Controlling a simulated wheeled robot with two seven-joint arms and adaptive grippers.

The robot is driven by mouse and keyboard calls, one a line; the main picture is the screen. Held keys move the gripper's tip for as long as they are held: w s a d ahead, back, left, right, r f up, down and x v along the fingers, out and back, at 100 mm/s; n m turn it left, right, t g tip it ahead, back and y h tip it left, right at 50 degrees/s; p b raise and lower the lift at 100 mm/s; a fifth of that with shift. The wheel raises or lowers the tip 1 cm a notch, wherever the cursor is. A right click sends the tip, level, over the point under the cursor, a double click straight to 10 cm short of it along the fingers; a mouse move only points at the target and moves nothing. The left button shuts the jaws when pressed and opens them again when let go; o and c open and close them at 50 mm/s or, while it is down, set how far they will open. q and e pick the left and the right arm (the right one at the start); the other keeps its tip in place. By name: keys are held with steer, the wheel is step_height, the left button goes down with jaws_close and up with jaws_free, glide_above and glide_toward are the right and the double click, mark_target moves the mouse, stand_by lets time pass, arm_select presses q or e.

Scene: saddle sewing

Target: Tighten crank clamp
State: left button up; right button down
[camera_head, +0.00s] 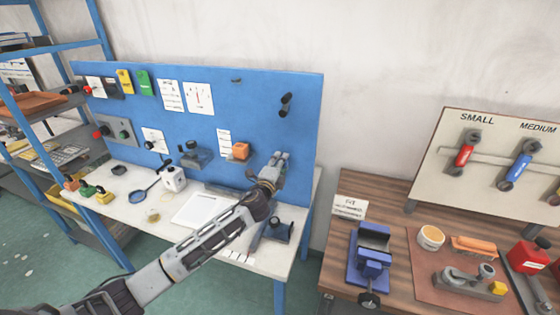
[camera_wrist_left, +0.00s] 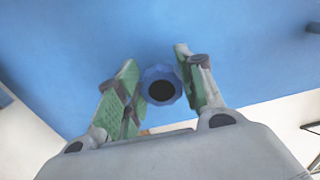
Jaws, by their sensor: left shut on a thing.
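My left gripper (camera_head: 280,160) reaches across the white workbench to the right part of the blue back panel. In the left wrist view its green-padded fingers (camera_wrist_left: 158,85) are shut on a blue round knob (camera_wrist_left: 161,74) with a dark centre, against the blue panel. In the head view the fingers hide this knob. A dark blue-grey device (camera_head: 279,231) with a black round part sits on the bench below the gripper. I cannot tell whether the knob belongs to it. A blue vise (camera_head: 372,257) with a dark crank at its front stands on the wooden table. My right gripper is not in view.
The blue panel (camera_head: 225,95) carries switches, papers and an orange block (camera_head: 240,151). The wooden table (camera_head: 395,205) stands right, with a wrench board (camera_head: 500,150) behind.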

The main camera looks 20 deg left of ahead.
arm_select(q)
steer(key=shift+m+p, duration=0.45)
steer(key=shift+m, duration=0.75)
steer(key=o, duration=1)
steer(key=shift+d, duration=0.1)
steer(key=shift+s+a, duration=0.15)
steer(key=shift+s, duration=2.85)
steer(key=shift+s+a, duration=0.1)
steer(key=shift+s, duration=2.9)
